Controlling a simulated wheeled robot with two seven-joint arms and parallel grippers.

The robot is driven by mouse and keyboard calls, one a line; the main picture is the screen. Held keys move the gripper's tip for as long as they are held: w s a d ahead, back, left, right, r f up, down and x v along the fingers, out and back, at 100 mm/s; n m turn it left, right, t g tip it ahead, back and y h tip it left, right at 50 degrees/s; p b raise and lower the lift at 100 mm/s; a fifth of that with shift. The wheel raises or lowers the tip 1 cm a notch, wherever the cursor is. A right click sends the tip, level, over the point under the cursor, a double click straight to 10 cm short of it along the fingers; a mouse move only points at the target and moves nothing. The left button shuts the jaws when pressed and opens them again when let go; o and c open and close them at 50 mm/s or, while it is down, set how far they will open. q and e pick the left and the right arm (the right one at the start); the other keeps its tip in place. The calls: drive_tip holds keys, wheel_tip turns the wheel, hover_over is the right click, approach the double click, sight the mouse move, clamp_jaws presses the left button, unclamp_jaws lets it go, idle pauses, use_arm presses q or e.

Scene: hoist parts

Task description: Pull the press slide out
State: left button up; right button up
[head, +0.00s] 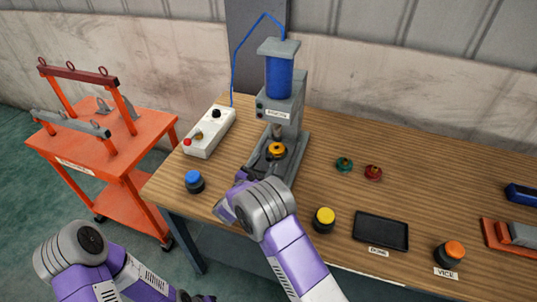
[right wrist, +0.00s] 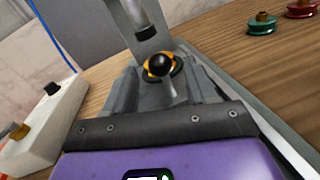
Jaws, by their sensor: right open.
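The grey press (head: 285,105) stands at the back of the wooden table, with a blue cylinder on top. Its slide (head: 268,163) lies low between the side rails, under the ram, with an orange-yellow round part (head: 277,149) on it. In the right wrist view, a black ball knob (right wrist: 162,65) on a grey rod shows in front of the orange part (right wrist: 151,75). My right gripper (head: 231,197) is open, at the front edge of the press, apart from the knob. My left gripper is barely in view at the bottom edge of the head view.
A white control box (head: 208,132) and a blue-topped button (head: 195,181) are left of the press. A yellow-topped button (head: 324,219), a black tray (head: 381,231) and green (head: 344,164) and red (head: 373,172) parts are to the right. An orange cart (head: 110,155) stands left.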

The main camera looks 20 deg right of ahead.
sight(267, 160)
drive_tip(key=shift+x, duration=2.25)
clamp_jaws()
